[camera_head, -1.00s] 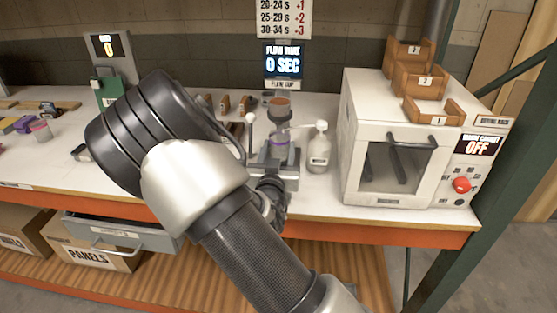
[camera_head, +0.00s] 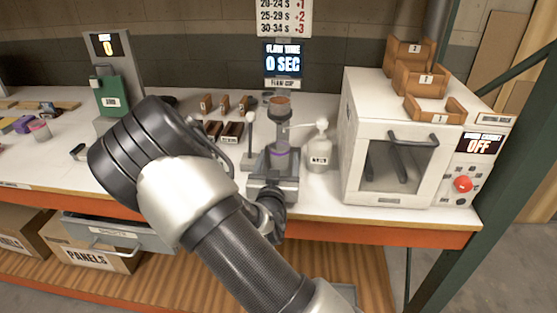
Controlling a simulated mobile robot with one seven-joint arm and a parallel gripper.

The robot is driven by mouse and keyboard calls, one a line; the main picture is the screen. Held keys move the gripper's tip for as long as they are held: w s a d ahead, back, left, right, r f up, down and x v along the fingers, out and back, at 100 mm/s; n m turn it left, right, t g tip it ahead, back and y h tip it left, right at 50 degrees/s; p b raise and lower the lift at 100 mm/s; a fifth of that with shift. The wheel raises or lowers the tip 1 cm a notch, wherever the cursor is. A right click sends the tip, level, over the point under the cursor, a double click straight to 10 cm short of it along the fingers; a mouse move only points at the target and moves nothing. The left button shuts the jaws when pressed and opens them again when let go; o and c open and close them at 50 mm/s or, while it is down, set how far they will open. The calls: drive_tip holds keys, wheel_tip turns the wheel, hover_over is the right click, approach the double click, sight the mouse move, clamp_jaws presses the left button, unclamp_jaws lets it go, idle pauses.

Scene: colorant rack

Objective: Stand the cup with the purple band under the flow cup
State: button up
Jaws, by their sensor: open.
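The flow cup (camera_head: 280,106) is a dark funnel with an orange-brown top, held on its stand below the time display. The cup with the purple band (camera_head: 281,157) is upright directly under it, its band near the rim. My gripper (camera_head: 277,170) is open at the near side of this cup, low at the stand. Its fingers are small and partly merge with the grey stand, so I cannot tell whether they touch the cup. My forearm and wrist hide part of the bench to the left.
A white bottle (camera_head: 319,150) stands close right of the cup, and a ball-topped lever (camera_head: 249,140) close left. The white cabinet (camera_head: 390,135) is farther right.

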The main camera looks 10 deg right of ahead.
drive_tip(key=shift+r+p, duration=0.3)
drive_tip(key=v, duration=1.2)
drive_tip(key=shift+f, duration=0.1)
idle(0.6)
